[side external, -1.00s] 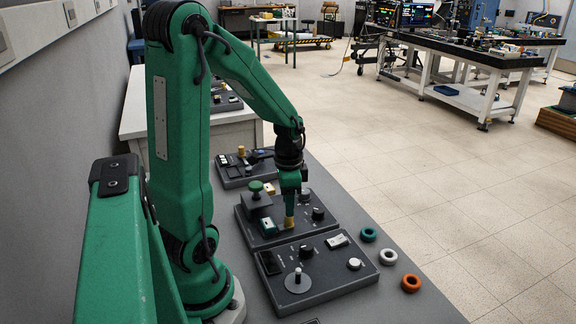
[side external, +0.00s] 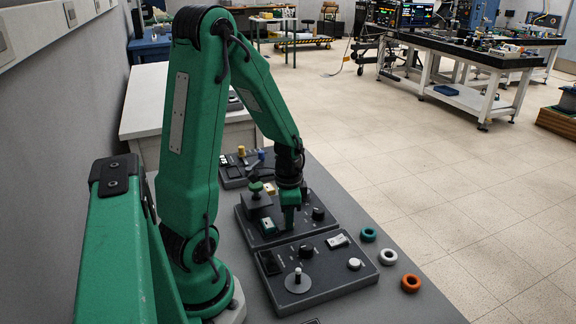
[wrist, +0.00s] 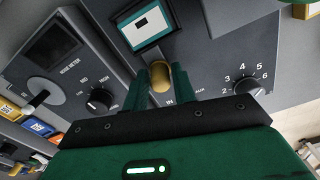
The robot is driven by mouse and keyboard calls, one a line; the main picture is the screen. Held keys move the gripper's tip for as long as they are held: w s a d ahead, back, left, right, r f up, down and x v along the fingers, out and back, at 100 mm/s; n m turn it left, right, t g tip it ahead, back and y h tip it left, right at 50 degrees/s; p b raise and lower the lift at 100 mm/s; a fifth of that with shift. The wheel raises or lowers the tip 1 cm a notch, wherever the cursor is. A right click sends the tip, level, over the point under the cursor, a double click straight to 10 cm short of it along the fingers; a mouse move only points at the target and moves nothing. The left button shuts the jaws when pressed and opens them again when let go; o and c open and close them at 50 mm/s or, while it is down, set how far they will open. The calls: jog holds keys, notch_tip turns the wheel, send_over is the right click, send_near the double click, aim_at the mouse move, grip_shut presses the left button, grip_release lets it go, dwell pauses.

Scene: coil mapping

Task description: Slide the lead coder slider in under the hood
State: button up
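A brass knob (wrist: 161,76), which looks like the lead coder slider's handle, sits between my gripper's two fingers (wrist: 160,82) in the wrist view. The fingers flank it closely; whether they press on it I cannot tell. A teal-framed block with a pale window (wrist: 147,26) lies just beyond the knob; it may be the hood. It also shows in the side view (side external: 268,227), left of my gripper (side external: 289,230), which is down at the panel. The knob is hidden there. An "IN" label shows between the fingers in the wrist view.
A numbered dial (wrist: 246,86) is to the right and a black knob (wrist: 100,100) to the left in the wrist view. A dark box with a green knob (side external: 256,187) stands close by. A second panel (side external: 330,281) lies in front. Rings (side external: 389,256) lie at the right.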

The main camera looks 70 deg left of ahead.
grip_shut()
jog(key=shift+a, duration=2.3)
jog(key=shift+o, duration=2.2)
grip_release()
jog(key=shift+r, duration=0.2)
notch_tip(320, 180, up, 8)
jog(key=shift+f, duration=0.25)
